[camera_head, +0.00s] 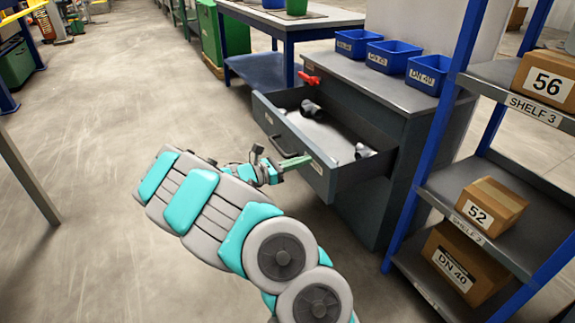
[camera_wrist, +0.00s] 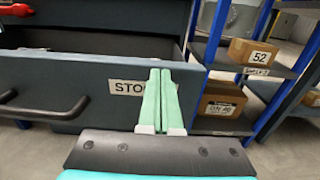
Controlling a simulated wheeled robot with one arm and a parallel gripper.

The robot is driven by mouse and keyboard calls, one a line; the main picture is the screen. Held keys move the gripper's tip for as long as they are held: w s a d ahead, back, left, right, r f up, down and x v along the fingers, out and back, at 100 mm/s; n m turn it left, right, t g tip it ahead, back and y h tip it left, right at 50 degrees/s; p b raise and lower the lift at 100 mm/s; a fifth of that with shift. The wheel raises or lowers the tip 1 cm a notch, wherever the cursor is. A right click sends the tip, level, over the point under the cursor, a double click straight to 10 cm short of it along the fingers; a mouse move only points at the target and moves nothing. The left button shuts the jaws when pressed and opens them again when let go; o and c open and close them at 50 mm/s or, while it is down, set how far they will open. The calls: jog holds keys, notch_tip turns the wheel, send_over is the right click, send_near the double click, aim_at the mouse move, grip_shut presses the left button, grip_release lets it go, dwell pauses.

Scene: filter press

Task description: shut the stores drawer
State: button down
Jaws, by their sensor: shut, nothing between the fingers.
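The stores drawer (camera_head: 325,172) is pulled well out of the grey cabinet (camera_head: 388,185). Dark pipe fittings lie inside it. In the wrist view its dark front (camera_wrist: 60,78) carries a label beginning "STO", and a black bar handle (camera_wrist: 45,108) is at the left. My gripper (camera_head: 308,158) has green fingers, shut together and empty. They are at the drawer front, right of the handle. In the wrist view the fingers (camera_wrist: 160,75) overlap the label's right end, near the front's right side. I cannot tell whether the tips touch the front.
Several blue bins (camera_head: 390,57) stand on the cabinet top, near a red object (camera_head: 309,79). A blue-framed shelf rack (camera_head: 484,205) with cardboard boxes stands close on the right. A workbench (camera_head: 285,22) is behind.

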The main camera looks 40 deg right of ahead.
jog(key=shift+x, duration=1.05)
jog(key=b+x, duration=0.2)
jog(key=x, duration=2.4)
jog(key=shift+s, duration=0.2)
jog(key=shift+r, duration=0.2)
jog(key=v, duration=1.4)
jog(key=shift+w+f, duration=0.15)
jog(key=shift+f, duration=0.05)
jog(key=shift+a, duration=0.1)
